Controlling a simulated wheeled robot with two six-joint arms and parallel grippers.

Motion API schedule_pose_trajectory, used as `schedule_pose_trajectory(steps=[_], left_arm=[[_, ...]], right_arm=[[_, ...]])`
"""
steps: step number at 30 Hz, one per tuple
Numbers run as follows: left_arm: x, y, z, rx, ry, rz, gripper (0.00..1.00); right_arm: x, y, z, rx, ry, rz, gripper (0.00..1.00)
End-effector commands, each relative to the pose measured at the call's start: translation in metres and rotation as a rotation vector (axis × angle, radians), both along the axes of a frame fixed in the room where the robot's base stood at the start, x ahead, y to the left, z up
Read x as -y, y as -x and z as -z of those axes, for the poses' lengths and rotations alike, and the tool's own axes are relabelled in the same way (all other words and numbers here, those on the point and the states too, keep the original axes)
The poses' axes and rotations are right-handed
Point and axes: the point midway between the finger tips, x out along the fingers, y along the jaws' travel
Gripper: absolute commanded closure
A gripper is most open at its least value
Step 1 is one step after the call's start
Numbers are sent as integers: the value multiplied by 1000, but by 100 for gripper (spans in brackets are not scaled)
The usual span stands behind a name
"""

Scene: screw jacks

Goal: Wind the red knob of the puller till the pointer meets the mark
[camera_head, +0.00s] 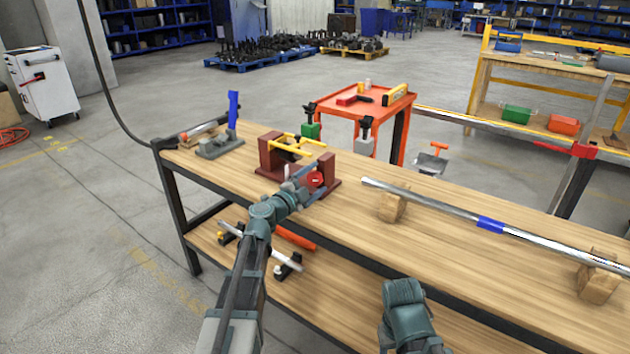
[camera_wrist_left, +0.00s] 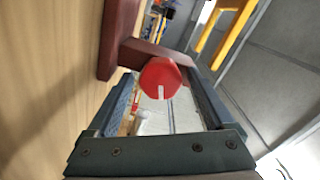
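The puller (camera_head: 270,155) stands near the left end of the wooden bench, with a dark red frame and yellow bars. Its red knob (camera_head: 316,179) faces the front; it also shows in the left wrist view (camera_wrist_left: 158,72), with a white pointer line directed down in that picture. My left gripper (camera_head: 303,177) is at the knob. In the wrist view its two fingers (camera_wrist_left: 161,80) are open, one on each side of the knob, with small gaps visible. I cannot make out the mark. My right arm shows at the bottom of the head view, but its gripper does not.
A long metal bar (camera_head: 455,210) with a blue band rests on wooden blocks to the right. A grey fixture with a blue handle (camera_head: 233,110) stands left of the puller. Clamps (camera_head: 310,131) sit at the back edge. An orange cart (camera_head: 340,108) stands behind.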

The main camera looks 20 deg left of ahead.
Motion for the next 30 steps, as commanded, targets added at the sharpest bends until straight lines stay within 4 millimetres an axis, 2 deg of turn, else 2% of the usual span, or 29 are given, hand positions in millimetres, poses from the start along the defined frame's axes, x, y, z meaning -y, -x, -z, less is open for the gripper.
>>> schedule_pose_trajectory(steps=[5, 8, 21, 24, 30], left_arm=[[-1, 1, 0, 1, 1, 0, 13], [-3, 8, 0, 0, 1, -1, 13], [-33, 94, 0, 0, 1, -4, 13], [-38, 109, 0, 0, 1, -2, 13], [-46, 126, 0, 0, 1, -1, 13]], right_arm=[[0, 0, 0, 0, 0, 0, 43], [0, 0, 0, 0, 0, 0, 43], [0, 0, 0, 0, 0, 0, 43], [0, 0, 0, 0, 0, 0, 43], [0, 0, 0, 0, 0, 0, 43]])
